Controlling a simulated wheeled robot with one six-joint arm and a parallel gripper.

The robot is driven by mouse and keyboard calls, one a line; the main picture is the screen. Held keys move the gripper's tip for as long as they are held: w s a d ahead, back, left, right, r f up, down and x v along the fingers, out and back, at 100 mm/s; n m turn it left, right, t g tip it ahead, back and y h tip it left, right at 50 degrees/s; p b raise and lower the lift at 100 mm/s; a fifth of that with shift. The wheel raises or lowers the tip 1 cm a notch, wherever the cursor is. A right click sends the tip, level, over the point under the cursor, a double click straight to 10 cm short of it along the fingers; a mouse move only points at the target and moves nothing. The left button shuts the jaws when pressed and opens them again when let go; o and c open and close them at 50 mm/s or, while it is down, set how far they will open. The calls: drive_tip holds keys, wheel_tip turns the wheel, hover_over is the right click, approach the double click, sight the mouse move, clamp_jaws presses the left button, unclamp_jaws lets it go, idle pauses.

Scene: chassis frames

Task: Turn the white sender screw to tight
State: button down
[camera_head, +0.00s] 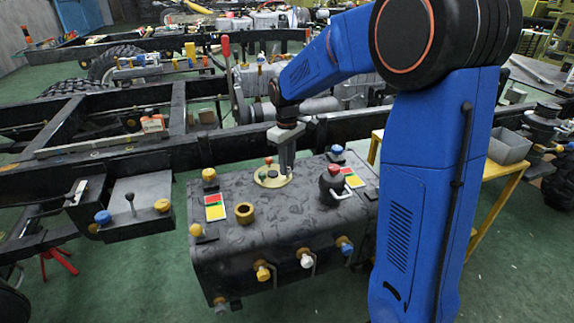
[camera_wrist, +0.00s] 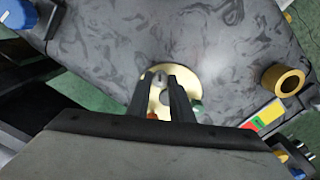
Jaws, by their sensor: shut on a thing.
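The round, brass-coloured sender plate (camera_head: 262,181) lies on top of the dark mottled tank, and it also shows in the wrist view (camera_wrist: 181,74). My gripper (camera_head: 287,172) points down over the right side of this plate. In the wrist view my gripper (camera_wrist: 164,80) has its two dark fingers close around a small pale screw head (camera_wrist: 159,78) at the plate's far edge. An orange-brown knob (camera_wrist: 152,116) and a green knob (camera_wrist: 197,107) sit beside the fingers, partly hidden. The screw's slot or marking cannot be made out.
The tank top (camera_head: 225,185) also carries a brass ring (camera_head: 244,212), a red-topped fitting (camera_head: 333,172), and yellow and blue caps. Yellow, white and blue valves (camera_head: 306,260) stick out from its front. A dark chassis rail (camera_head: 230,143) runs close behind.

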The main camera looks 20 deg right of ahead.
drive_tip(key=m, duration=0.4)
drive_tip(key=shift+m, duration=0.3)
drive_tip(key=m, duration=0.4)
drive_tip(key=shift+m, duration=0.3)
drive_tip(key=c, duration=1.6)
unclamp_jaws()
drive_tip(key=shift+o, duration=0.2)
wheel_tip(320, 180, up, 18)
drive_tip(key=shift+f, duration=0.25)
